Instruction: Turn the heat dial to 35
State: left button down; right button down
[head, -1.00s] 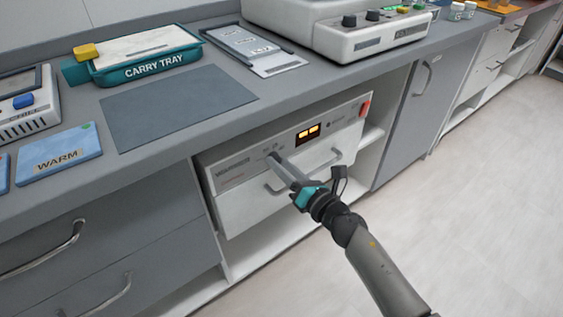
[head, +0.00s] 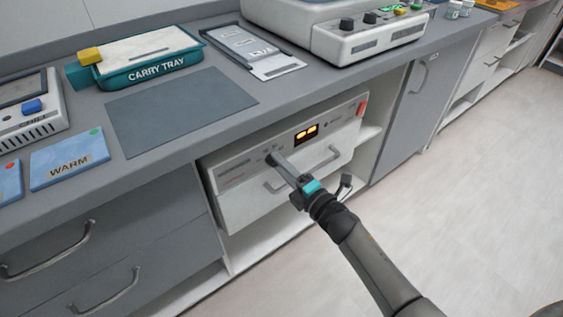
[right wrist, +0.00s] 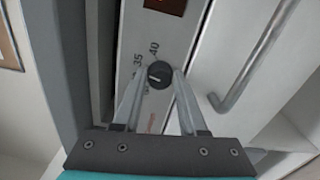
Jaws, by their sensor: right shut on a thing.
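The heat dial (right wrist: 158,75) is a small round black knob on the pale front panel of the warming drawer unit (head: 232,172). In the right wrist view the printed marks 35 and 40 show beside it; I cannot tell exactly where its pointer stands. My right gripper (right wrist: 159,82) is shut on the dial, one finger on each side. In the head view my right gripper (head: 273,160) reaches the panel left of the lit amber display (head: 306,133), and its fingers hide the dial. The display's digits are too small to read. My left gripper is not in view.
Drawer handles (head: 322,160) stick out close to my right gripper. A red switch (head: 362,104) is at the panel's right end. The counter above holds a carry tray (head: 150,70), a grey mat (head: 180,108) and a blue WARM pack (head: 68,160). The floor at right is clear.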

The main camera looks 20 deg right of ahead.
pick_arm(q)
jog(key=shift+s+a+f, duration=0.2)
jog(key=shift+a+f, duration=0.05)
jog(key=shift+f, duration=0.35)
pick_arm(e)
jog(key=shift+m, duration=0.8)
jog(key=shift+c, duration=2.4)
grip_release()
pick_arm(q)
jog(key=shift+p, duration=0.3)
pick_arm(e)
jog(key=shift+s, duration=0.1)
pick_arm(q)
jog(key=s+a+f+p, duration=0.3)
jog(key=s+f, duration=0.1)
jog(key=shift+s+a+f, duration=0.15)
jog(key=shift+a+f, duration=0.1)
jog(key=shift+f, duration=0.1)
pick_arm(e)
jog(key=v, duration=1.5)
